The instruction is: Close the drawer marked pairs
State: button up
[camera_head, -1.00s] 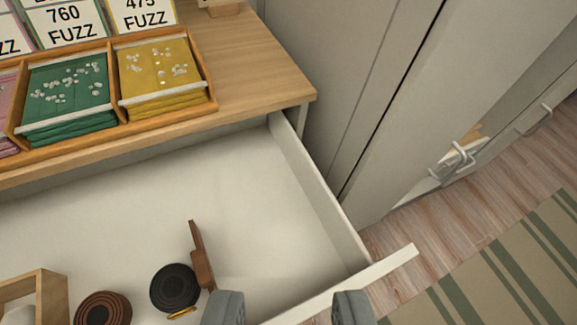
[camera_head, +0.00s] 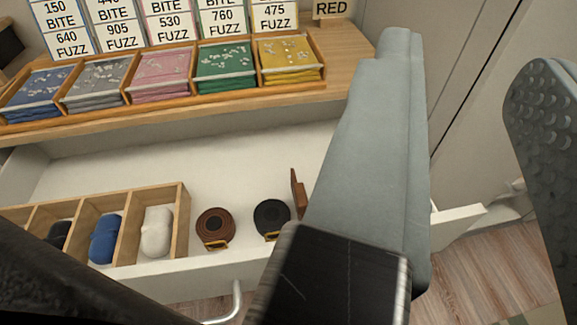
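A white drawer (camera_head: 230,165) stands pulled out under the wooden desktop, with its front panel and a metal handle (camera_head: 232,302) at the bottom of the view. No "pairs" label on it is visible. It holds a wooden divider box (camera_head: 183,222) with rolled socks, a brown coiled belt (camera_head: 214,226), a black coiled belt (camera_head: 270,216) and an upright brown piece (camera_head: 298,193). My gripper (camera_head: 465,75) looms large at the right, its two grey fingers wide apart with nothing between them. It hides the drawer's right part; whether it touches the drawer I cannot tell.
On the desktop, a wooden tray (camera_head: 190,90) holds several coloured folded stacks below printed cards. A small "RED" sign (camera_head: 332,9) stands at the back right. Pale cabinet fronts (camera_head: 460,45) rise at the right. Wood floor (camera_head: 465,275) shows at the lower right.

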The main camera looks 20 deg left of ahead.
aim_at(234, 162)
jog(key=u, duration=0.3)
jog(key=k+j+z, duration=0.3)
jog(key=j, duration=0.2)
jog(key=k+j, duration=0.4)
jog(key=k, duration=0.1)
